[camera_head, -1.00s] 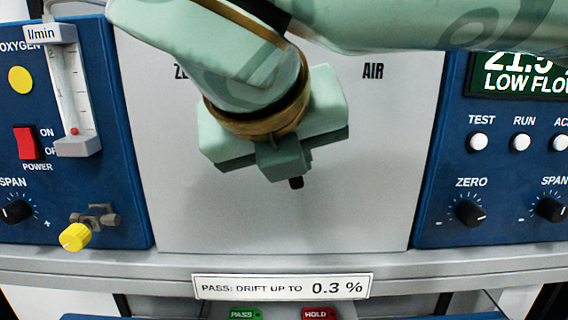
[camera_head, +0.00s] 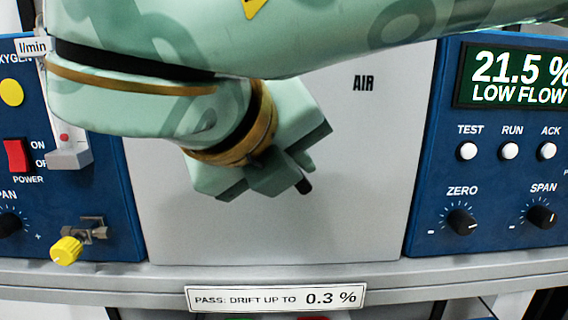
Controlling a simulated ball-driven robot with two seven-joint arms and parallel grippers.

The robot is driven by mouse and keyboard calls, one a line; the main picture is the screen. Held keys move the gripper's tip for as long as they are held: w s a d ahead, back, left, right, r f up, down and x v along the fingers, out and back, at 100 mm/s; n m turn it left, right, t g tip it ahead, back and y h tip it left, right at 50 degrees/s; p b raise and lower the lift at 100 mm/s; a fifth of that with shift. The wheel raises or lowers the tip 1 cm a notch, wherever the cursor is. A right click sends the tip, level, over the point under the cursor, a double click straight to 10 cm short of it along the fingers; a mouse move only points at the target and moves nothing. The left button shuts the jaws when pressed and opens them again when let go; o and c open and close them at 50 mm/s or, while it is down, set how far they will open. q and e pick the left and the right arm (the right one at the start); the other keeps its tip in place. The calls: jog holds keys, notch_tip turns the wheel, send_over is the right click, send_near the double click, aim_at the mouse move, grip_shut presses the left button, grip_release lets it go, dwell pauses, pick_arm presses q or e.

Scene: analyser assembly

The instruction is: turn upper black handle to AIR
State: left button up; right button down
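The upper black handle (camera_head: 304,187) is mostly hidden behind my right gripper. Only its dark tip shows, pointing down and to the right, on the grey panel (camera_head: 345,200). My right gripper (camera_head: 284,174) reaches in front of the panel, tilted, with its fingers around the handle; it appears shut on it. The AIR label (camera_head: 363,83) is on the panel above and to the right of the gripper. The label at the panel's upper left is hidden behind my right arm. My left gripper is not in view.
A blue module with a flow meter, red power switch (camera_head: 16,155) and yellow knob (camera_head: 66,250) stands at the left. At the right, another has a display (camera_head: 515,77) reading 21.5 % LOW FLOW, white buttons and black knobs. The "PASS: DRIFT UP TO 0.3 %" plate (camera_head: 276,298) is below.

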jog(key=c, duration=1.4)
grip_release()
jog(key=v, duration=1.6)
jog(key=shift+a+b, duration=0.2)
jog(key=shift+b, duration=0.1)
jog(key=shift+r, duration=0.1)
